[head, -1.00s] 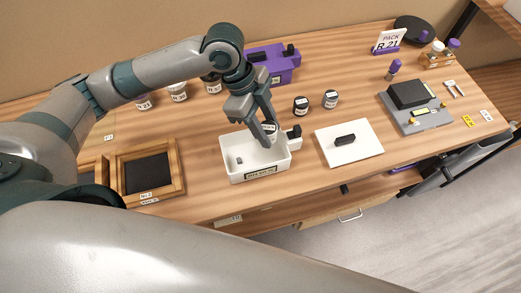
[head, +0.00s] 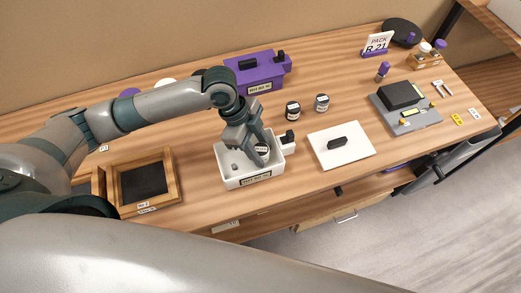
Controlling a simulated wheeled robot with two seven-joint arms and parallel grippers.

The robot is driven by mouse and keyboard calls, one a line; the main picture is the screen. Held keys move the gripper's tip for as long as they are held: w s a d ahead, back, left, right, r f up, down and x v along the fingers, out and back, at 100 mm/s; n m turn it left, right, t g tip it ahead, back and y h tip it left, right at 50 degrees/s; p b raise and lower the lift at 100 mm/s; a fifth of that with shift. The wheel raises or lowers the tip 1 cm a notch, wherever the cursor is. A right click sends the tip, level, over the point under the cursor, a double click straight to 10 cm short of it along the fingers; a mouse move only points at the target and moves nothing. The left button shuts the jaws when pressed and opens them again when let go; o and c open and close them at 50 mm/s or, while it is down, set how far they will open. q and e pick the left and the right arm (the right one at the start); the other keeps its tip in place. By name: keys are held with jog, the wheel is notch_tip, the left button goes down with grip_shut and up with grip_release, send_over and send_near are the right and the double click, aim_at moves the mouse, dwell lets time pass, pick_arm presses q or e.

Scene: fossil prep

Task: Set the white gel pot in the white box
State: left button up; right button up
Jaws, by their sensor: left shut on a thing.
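The white box (head: 233,183) stands open-topped on the wooden bench, with a label on its front. My left gripper (head: 258,158) reaches down into it from above and is shut on the white gel pot (head: 263,150). The pot is mostly hidden by the fingers; a white part with a dark label shows. It is inside the box's walls, toward the right side. I cannot tell whether it touches the box floor. A small grey object (head: 235,167) lies in the box at left. My right gripper is not in view.
A white lid with a black handle (head: 358,152) lies right of the box. Two dark-lidded jars (head: 293,110) stand behind. A purple box (head: 262,75) is at the back, a wooden-framed tray (head: 176,186) at left, and a grey device (head: 408,117) at right.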

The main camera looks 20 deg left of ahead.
pick_arm(q)
jog(key=shift+f, duration=0.6)
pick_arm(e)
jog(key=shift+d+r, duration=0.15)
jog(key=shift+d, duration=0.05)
pick_arm(q)
jog(key=shift+f, duration=0.1)
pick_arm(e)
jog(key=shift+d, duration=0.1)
pick_arm(q)
jog(key=o, duration=0.8)
jog(key=shift+c, duration=0.2)
jog(key=b+v, duration=0.2)
jog(key=v, duration=1)
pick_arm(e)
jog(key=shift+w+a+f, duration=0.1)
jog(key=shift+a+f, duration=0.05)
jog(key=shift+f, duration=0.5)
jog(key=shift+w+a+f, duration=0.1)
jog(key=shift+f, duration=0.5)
